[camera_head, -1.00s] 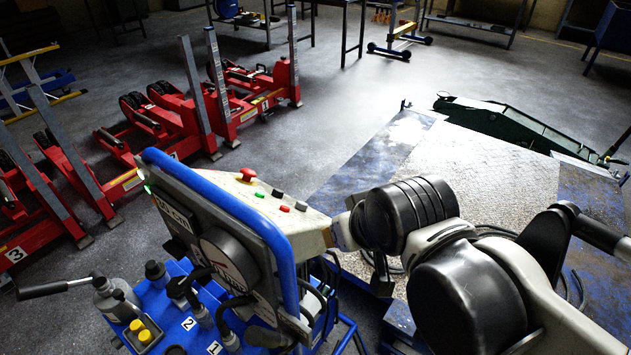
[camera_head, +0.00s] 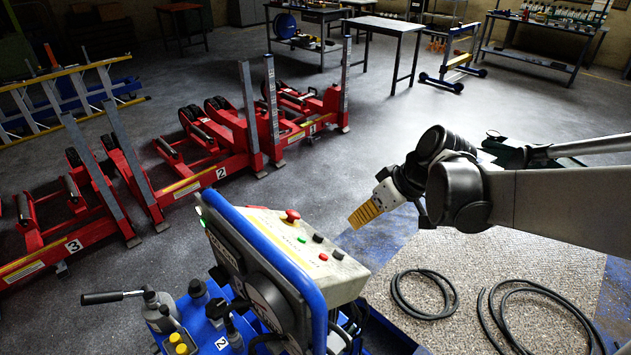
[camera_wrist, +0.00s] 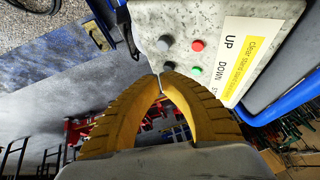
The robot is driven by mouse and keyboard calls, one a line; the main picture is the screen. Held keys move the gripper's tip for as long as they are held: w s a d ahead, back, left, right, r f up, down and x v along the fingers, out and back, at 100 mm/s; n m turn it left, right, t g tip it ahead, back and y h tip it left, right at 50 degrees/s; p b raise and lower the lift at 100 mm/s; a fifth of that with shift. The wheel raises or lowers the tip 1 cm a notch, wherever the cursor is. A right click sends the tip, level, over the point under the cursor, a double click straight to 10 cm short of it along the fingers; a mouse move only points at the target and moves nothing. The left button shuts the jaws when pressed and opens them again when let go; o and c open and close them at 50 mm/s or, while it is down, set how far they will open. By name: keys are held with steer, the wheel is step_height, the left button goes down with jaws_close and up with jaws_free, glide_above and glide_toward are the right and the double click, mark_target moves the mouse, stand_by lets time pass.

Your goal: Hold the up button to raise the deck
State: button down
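The control console (camera_head: 345,272) has a pale panel, seen with its buttons in both views. In the head view it carries a red mushroom button (camera_head: 292,216), a green button (camera_head: 301,239), a red button (camera_head: 323,256) and two dark buttons (camera_head: 318,237). The wrist view shows a red button (camera_wrist: 197,46), a green button (camera_wrist: 195,70), a grey button (camera_wrist: 164,43) and a black button (camera_wrist: 169,66) near printed "UP" and "DOWN". Which button "UP" marks is unclear. My gripper (camera_head: 353,221) has yellow fingers, tips together (camera_wrist: 160,79), empty, above the console's right side and apparently apart from it.
Blue-framed console body with a gauge and a lever stands in front. A textured deck (camera_head: 500,260) with coiled black hoses (camera_head: 425,293) lies at right. Red wheel lifts (camera_head: 200,165) stand at left. Tables and a shelf stand at the back. Open floor lies between.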

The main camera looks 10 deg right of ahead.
mark_target(340, 252)
steer(key=w+d+f+n+y+p, duration=0.1)
steer(key=w+d+n+y+p, duration=0.1)
steer(key=w, duration=0.3)
steer(key=shift+w+d+n+g+y+p, duration=0.3)
steer(key=shift+w+n+y+p, duration=0.1)
steer(key=shift+n+p, duration=0.35)
steer(key=shift+f, duration=0.1)
steer(key=a+f+b, duration=0.1)
steer(key=f, duration=0.1)
steer(key=s+a+f+b, duration=0.2)
steer(key=f+b, duration=0.1)
steer(key=shift+s+a+f, duration=0.2)
steer(key=shift+a+f, duration=0.05)
steer(key=shift+f, duration=0.05)
steer(key=shift+s+a+f+b, duration=0.4)
steer(key=shift+a+f+b, duration=0.15)
steer(key=shift+f+b, duration=0.1)
stand_by(0.4)
steer(key=shift+s+a+f+b, duration=0.1)
steer(key=shift+a+f+b, duration=0.1)
steer(key=shift+f+b, duration=0.15)
